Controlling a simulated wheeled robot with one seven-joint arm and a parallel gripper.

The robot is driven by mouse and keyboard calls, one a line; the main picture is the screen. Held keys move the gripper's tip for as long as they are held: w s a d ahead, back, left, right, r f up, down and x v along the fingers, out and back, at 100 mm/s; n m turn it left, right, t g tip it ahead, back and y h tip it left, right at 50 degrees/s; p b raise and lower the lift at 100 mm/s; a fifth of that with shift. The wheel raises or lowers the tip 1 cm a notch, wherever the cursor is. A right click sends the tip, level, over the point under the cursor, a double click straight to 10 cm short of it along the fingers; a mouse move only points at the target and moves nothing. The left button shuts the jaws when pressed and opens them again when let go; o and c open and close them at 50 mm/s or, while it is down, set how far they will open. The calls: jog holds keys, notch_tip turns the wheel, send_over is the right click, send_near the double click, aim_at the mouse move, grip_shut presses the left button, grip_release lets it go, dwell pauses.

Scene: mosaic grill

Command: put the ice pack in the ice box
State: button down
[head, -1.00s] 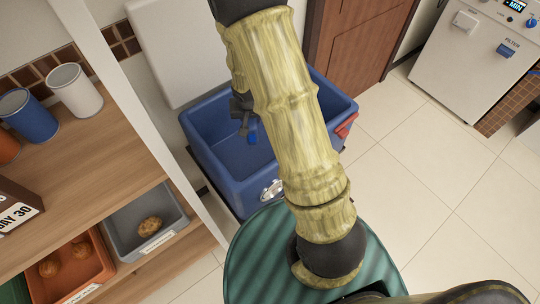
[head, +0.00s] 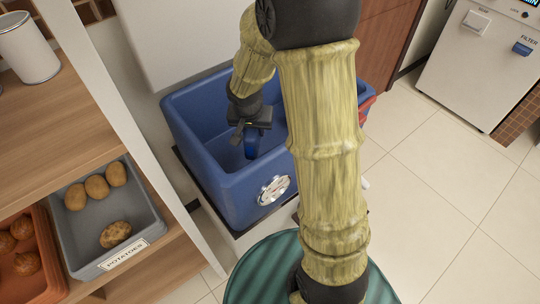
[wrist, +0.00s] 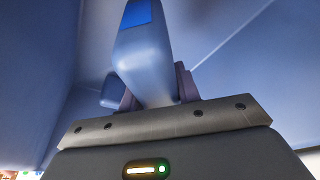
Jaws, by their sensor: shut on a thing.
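The ice box (head: 232,190) is an open blue tub with a round dial on its front, at the middle of the head view. My gripper (head: 252,128) points down within its opening. It is shut on the ice pack (head: 252,143), a blue block hanging below the fingers. In the wrist view the ice pack (wrist: 146,65) is pale blue with a brighter blue patch, between the fingers of my gripper (wrist: 155,92). Blue walls of the ice box (wrist: 250,60) surround it there. I cannot tell whether the pack touches the floor of the box.
A wooden shelf (head: 60,115) stands at the left with a white can (head: 28,48), a grey potato bin (head: 95,262) and an orange bin (head: 38,285). A white lid-like panel (head: 180,35) rises behind the box. A white appliance (head: 475,75) stands right. The tiled floor (head: 430,200) is clear.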

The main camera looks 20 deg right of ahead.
aim_at(250, 133)
dwell(0.3)
jog(key=shift+f, duration=0.15)
jog(key=shift+f+b, duration=1.1)
jog(key=shift+f, duration=1.35)
jog(key=shift+f+b, duration=1.35)
jog(key=shift+f, duration=1.15)
jog(key=shift+f, duration=0.2)
jog(key=c, duration=1)
grip_release()
jog(key=shift+r, duration=0.1)
jog(key=shift+r, duration=0.15)
jog(key=p+v, duration=0.5)
jog(key=v, duration=0.7)
jog(key=shift+s, duration=0.1)
